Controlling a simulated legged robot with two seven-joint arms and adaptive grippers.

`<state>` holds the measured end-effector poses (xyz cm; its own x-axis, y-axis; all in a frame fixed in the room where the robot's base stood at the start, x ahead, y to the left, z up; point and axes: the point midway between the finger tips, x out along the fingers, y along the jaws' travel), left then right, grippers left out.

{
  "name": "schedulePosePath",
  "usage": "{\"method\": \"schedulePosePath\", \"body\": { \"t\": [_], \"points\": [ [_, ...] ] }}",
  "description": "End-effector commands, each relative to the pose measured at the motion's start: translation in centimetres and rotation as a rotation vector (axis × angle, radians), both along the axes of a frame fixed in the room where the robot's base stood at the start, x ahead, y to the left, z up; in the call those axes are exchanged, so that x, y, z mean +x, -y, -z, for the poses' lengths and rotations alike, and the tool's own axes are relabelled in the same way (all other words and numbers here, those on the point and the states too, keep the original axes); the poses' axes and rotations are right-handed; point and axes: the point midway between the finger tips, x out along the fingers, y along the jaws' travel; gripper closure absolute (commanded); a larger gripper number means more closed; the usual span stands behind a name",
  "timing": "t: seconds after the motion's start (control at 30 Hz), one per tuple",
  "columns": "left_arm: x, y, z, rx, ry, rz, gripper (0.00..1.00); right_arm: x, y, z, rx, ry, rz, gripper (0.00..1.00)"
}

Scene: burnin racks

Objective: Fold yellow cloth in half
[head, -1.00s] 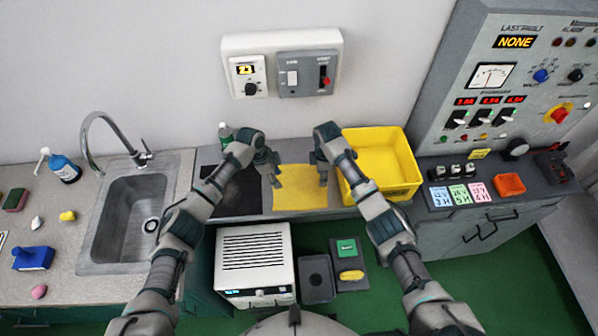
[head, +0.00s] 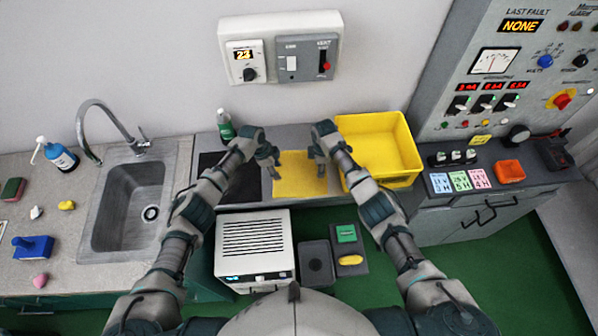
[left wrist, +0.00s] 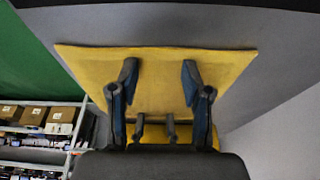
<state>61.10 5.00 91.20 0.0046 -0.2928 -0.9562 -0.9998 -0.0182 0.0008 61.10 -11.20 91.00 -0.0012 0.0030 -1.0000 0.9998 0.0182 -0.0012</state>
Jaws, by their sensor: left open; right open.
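The yellow cloth (head: 299,176) lies flat and unfolded on the grey counter, between a black mat and a yellow bin. It also shows in the left wrist view (left wrist: 155,70), spread out beyond the fingers. My left gripper (head: 271,170) is open and empty at the cloth's left edge. In the left wrist view its two fingers (left wrist: 158,75) stand apart over the cloth with nothing between them. My right gripper (head: 319,168) is open near the cloth's right edge. Whether either gripper touches the cloth cannot be told.
A yellow bin (head: 412,180) stands close to my right arm. A black mat (head: 238,185) and a green bottle (head: 225,122) are on the left, then the sink (head: 128,205). A control panel (head: 520,70) rises at the right. Shelves (left wrist: 40,125) show in the left wrist view.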

Motion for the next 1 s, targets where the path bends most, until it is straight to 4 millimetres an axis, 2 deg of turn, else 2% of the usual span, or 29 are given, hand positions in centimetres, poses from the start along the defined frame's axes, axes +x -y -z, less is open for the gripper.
{"method": "schedulePosePath", "body": {
  "t": [0.27,0.67,1.0],
  "points": [
    [0.04,-0.06,0.47,0.001,-0.003,-0.001,0.52,0.03,0.01,0.44,0.000,-0.001,0.000,0.52],
    [0.01,-0.11,0.59,0.003,-0.005,-0.002,1.00,0.04,0.05,0.50,0.000,-0.003,0.000,1.00],
    [-0.01,-0.12,0.72,0.004,-0.006,-0.002,1.00,0.03,0.10,0.60,-0.001,-0.005,0.001,1.00]
  ]
}}
